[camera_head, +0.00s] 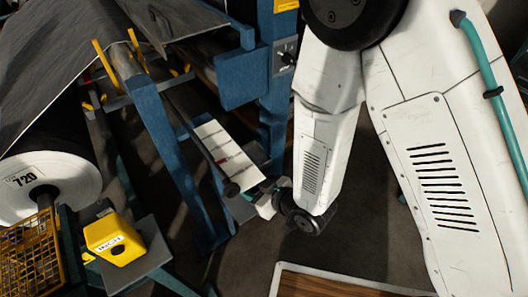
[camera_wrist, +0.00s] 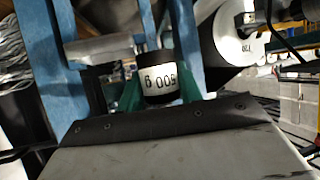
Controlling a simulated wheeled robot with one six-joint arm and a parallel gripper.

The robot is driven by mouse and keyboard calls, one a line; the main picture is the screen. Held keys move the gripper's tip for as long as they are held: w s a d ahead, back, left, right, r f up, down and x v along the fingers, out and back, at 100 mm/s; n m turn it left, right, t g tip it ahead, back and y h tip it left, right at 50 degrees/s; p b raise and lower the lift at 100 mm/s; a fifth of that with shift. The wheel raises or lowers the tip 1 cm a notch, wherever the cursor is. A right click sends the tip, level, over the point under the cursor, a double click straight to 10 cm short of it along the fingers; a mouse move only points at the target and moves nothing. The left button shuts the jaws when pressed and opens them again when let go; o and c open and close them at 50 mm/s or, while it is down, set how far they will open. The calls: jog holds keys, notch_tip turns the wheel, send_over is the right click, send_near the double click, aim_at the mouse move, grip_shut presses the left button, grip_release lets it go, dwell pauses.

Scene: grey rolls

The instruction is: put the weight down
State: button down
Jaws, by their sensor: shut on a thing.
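The weight (camera_wrist: 160,85) is a short black cylinder with a white label reading 500 g, upside down in the wrist view. My gripper (camera_wrist: 159,95) has its green fingers on both sides of it and is shut on it. In the head view my gripper (camera_head: 262,190) is beside the blue frame, near a long pale panel with red marks (camera_head: 225,145). I cannot clearly make out the weight there. What lies directly under the weight is hidden in the wrist view by the dark, bolted edge in front.
Blue frame posts (camera_head: 165,135) stand close left of my gripper. A white roll marked 720 (camera_head: 50,185) and a yellow button box (camera_head: 115,238) are further left. A grey plate (camera_wrist: 98,50) shows near the weight. A wood-topped surface (camera_head: 330,286) lies at the bottom.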

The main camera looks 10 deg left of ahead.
jog(key=shift+w+d+f+m+t, duration=0.15)
jog(key=shift+w+d, duration=0.1)
jog(key=shift+w, duration=0.15)
jog(key=shift+w+d+m+t, duration=0.15)
jog(key=shift+w+d, duration=0.1)
jog(key=shift+w, duration=0.15)
send_over(249, 155)
jog(key=s+d, duration=0.2)
jog(key=s, duration=0.2)
jog(key=shift+s+f, duration=0.1)
jog(key=shift+f, duration=0.55)
jog(key=shift+w+a+f, duration=0.1)
jog(key=shift+w+a, duration=0.3)
jog(key=shift+w, duration=0.3)
jog(key=shift+w+a+f, duration=0.1)
jog(key=shift+w+f, duration=0.1)
jog(key=shift+f, duration=1.55)
jog(key=shift+f, duration=0.15)
jog(key=c, duration=0.9)
grip_release()
jog(key=shift+c, duration=0.2)
